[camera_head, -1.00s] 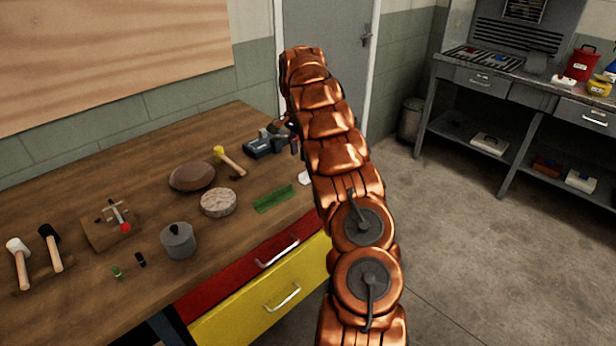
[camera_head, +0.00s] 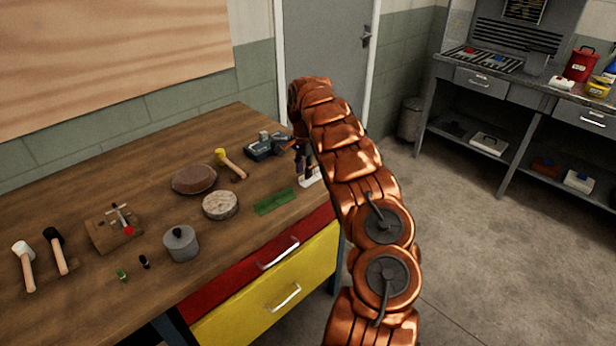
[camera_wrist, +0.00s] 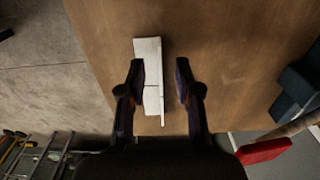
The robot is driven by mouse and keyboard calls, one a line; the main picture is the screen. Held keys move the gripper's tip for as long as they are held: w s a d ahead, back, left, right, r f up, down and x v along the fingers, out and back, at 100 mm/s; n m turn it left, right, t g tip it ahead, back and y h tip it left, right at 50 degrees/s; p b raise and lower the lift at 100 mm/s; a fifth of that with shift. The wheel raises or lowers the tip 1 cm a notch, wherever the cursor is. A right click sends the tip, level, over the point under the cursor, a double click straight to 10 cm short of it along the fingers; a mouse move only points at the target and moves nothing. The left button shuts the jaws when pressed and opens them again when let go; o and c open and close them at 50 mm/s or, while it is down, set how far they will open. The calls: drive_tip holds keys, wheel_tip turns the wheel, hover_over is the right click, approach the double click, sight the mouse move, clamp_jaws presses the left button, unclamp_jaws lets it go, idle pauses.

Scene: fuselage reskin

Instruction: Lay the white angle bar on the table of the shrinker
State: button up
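The white angle bar (camera_head: 312,178) lies on the wooden workbench near its right end, beside a green strip. In the wrist view the bar (camera_wrist: 149,65) lies on the wood between the two fingers of my gripper (camera_wrist: 161,76). My gripper is open; its left finger overlaps the bar's edge in the picture, and a gap shows before the right finger. I cannot tell whether a finger touches the bar. In the head view my gripper (camera_head: 303,166) points down over the bar, partly hidden by my arm. A blue-grey machine (camera_head: 263,147) behind it may be the shrinker; its table is not clear.
The workbench (camera_head: 120,180) also holds the green strip (camera_head: 275,201), a yellow-headed mallet (camera_head: 231,164), a brown pad (camera_head: 194,179), a round block (camera_head: 220,205) and a grey pot (camera_head: 181,244). Open floor (camera_head: 470,240) lies to the right.

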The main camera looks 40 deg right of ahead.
sight(302, 182)
drive_tip(key=shift+f, duration=1.1)
clamp_jaws()
